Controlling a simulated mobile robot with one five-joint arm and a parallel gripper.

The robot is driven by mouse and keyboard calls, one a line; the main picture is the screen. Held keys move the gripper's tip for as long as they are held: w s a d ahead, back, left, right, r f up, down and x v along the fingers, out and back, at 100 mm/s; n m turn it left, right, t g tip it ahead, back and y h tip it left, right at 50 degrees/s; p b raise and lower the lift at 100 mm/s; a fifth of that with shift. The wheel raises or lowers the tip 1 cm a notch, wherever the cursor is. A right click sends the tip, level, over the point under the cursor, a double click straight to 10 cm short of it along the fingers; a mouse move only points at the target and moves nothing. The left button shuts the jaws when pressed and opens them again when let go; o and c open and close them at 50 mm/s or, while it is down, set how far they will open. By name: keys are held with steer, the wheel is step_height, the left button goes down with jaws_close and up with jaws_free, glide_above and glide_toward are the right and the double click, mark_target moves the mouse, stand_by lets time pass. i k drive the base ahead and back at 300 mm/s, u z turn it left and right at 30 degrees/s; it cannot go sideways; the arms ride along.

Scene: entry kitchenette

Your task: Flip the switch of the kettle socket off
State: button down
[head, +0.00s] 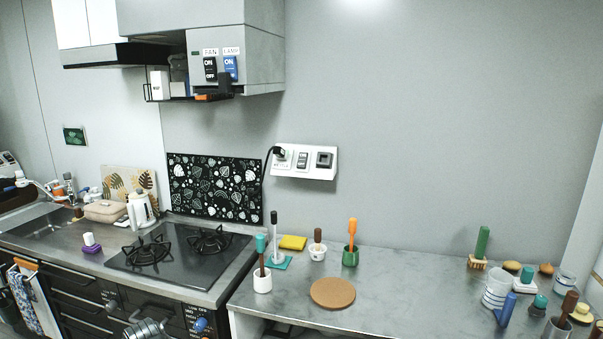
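A white socket panel (304,174) is on the grey wall above the counter, right of the black leaf-patterned board. A plug with a black cable (280,153) sits in its left part, above a small label that seems to read kettle. Beside it is a small dark rocker switch (302,160); its lettering and position are too small to read surely. A dark outlet (324,159) is at the panel's right. A white kettle (139,211) stands left of the hob. A grey metallic part, likely my gripper (146,328), shows at the bottom edge, far from the panel; its fingers are not clear.
Fan (210,69) and lamp (230,68) switches are on the hood above. Below the panel, a white cup with brushes (262,284), a green pot (350,257) and a round cork mat (333,293) are on the counter. The wall around the panel is clear.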

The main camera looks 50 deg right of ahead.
mark_target(303, 160)
steer(key=z, duration=0.15)
steer(key=i, duration=0.9)
steer(key=u, duration=0.1)
